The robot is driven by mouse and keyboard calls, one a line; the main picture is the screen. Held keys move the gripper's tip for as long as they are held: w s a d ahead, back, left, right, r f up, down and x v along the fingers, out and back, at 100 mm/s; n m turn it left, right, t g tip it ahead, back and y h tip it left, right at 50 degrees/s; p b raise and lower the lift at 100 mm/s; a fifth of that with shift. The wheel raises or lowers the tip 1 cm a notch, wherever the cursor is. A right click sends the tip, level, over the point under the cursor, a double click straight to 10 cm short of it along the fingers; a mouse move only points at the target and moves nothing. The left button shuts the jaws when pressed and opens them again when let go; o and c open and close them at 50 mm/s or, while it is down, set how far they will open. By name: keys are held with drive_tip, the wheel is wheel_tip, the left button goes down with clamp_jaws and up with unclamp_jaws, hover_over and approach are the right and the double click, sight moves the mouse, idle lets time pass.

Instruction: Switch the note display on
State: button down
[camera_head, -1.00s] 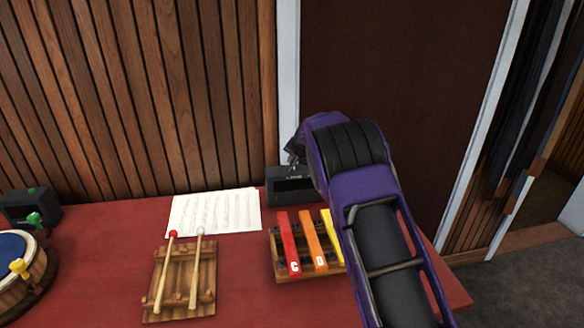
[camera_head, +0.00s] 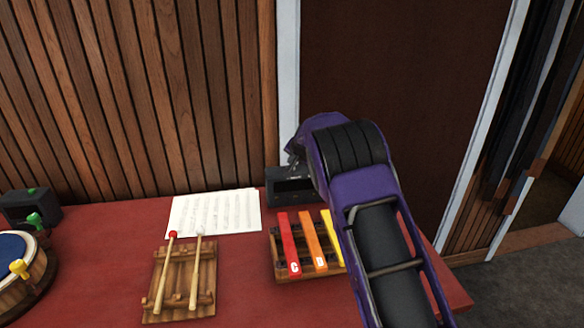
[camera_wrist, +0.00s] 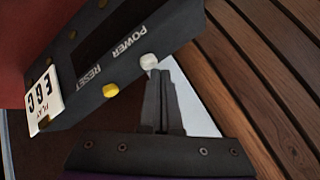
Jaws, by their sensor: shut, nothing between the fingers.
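The note display (camera_head: 290,186) is a dark box at the back of the red table, partly hidden by my arm in the head view. In the wrist view the display (camera_wrist: 125,60) shows tilted, with a dark screen (camera_wrist: 95,35). A white button (camera_wrist: 148,61) sits beside the word POWER, and a yellow button (camera_wrist: 111,90) beside RESET. My gripper (camera_wrist: 162,75) is shut and empty. Its fingertips are at the white button, touching or nearly so; I cannot tell which. In the head view my gripper (camera_head: 294,152) is just above the display.
A bar chime with coloured bars (camera_head: 289,245) stands in front of the display. Sheet music (camera_head: 214,212) and a wooden rack with two mallets (camera_head: 180,280) lie to the left. A drum (camera_head: 22,270) is at far left. A slatted wall (camera_head: 140,90) rises behind.

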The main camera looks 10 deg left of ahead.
idle(0.6)
drive_tip(key=shift+f+b, duration=0.4)
drive_tip(key=shift+f, duration=0.1)
drive_tip(key=shift+r, duration=0.1)
drive_tip(key=shift+r+p, duration=0.3)
drive_tip(key=shift+r, duration=0.15)
drive_tip(key=shift+r+p, duration=2.05)
drive_tip(key=shift+r, duration=0.85)
